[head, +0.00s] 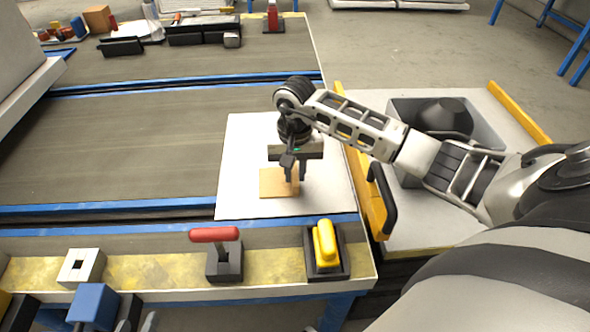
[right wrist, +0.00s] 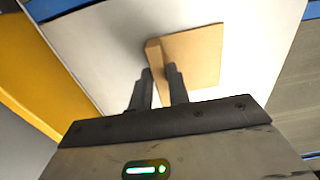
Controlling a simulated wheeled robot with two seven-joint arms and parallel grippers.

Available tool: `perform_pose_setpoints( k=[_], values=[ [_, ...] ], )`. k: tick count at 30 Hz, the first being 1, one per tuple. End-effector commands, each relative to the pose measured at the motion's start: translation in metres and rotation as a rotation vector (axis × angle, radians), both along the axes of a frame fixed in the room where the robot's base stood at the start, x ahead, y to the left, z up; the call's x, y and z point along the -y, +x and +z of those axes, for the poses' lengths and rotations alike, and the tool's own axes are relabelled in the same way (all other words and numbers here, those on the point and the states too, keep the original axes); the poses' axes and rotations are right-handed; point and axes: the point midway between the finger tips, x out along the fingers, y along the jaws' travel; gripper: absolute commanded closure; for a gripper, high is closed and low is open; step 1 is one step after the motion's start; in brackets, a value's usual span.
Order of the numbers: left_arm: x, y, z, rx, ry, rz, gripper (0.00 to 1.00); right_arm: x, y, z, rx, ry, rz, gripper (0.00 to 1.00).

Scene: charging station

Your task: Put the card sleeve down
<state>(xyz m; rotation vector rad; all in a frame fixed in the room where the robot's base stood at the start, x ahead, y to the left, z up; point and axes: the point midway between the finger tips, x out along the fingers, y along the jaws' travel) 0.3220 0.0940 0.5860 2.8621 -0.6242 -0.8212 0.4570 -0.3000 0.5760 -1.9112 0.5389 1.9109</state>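The card sleeve (head: 274,183) is a flat tan square with a narrow raised strip along one side. It is over the white mat (head: 243,140), very close to it or touching it. In the right wrist view the sleeve (right wrist: 197,55) shows ahead of my right gripper (right wrist: 160,75). The fingers of my right gripper (head: 293,175) are on either side of the raised strip and appear shut on it. Dark parts at the bottom left of the head view, beside a blue block (head: 93,304), may be my left gripper; its fingers are mostly cut off.
A red-handled fixture (head: 222,255), a yellow-handled fixture (head: 325,250) and a white block with a square hole (head: 80,268) stand along the front edge. A grey bin (head: 480,128) is at the right. Tools and small parts lie at the back left. The mat around the sleeve is clear.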

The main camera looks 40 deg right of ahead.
Motion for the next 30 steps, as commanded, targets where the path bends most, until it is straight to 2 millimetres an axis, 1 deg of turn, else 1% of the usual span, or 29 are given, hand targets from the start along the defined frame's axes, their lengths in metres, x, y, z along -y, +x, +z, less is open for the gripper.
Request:
perform_pose_setpoints(
  k=[1, 2, 9, 12, 13, 17, 24, 27, 30],
  values=[
    [0.000, 0.000, 0.001, 0.001, 0.000, 0.000, 0.64, 0.000, 0.000, 0.000, 0.000, 0.000, 0.000, 0.67],
    [0.000, 0.000, 0.001, 0.001, 0.000, 0.000, 0.64, 0.000, 0.000, 0.000, 0.000, 0.000, 0.000, 0.65],
    [0.000, 0.000, 0.001, 0.001, -0.001, -0.001, 0.64, 0.000, 0.000, 0.001, 0.000, 0.000, 0.000, 0.65],
    [0.000, 0.000, 0.006, -0.001, 0.001, -0.002, 0.64, 0.000, 0.000, 0.006, 0.001, 0.001, -0.001, 0.65],
    [0.000, -0.001, 0.004, -0.005, 0.002, -0.001, 0.64, 0.001, 0.001, 0.008, 0.002, 0.000, 0.000, 0.65],
    [0.000, -0.002, 0.004, -0.024, 0.007, -0.001, 0.64, 0.001, 0.001, 0.030, 0.004, -0.003, 0.001, 0.65],
    [-0.003, -0.004, -0.008, -0.092, 0.031, 0.006, 0.64, 0.001, 0.001, 0.083, 0.005, -0.002, 0.001, 0.65],
    [-0.006, -0.003, -0.010, -0.106, 0.040, 0.010, 0.64, 0.001, 0.001, 0.101, 0.004, 0.000, 0.000, 0.65],
    [-0.009, -0.001, -0.011, -0.114, 0.047, 0.013, 0.64, 0.001, 0.001, 0.113, 0.002, -0.001, 0.000, 0.65]
  ],
)
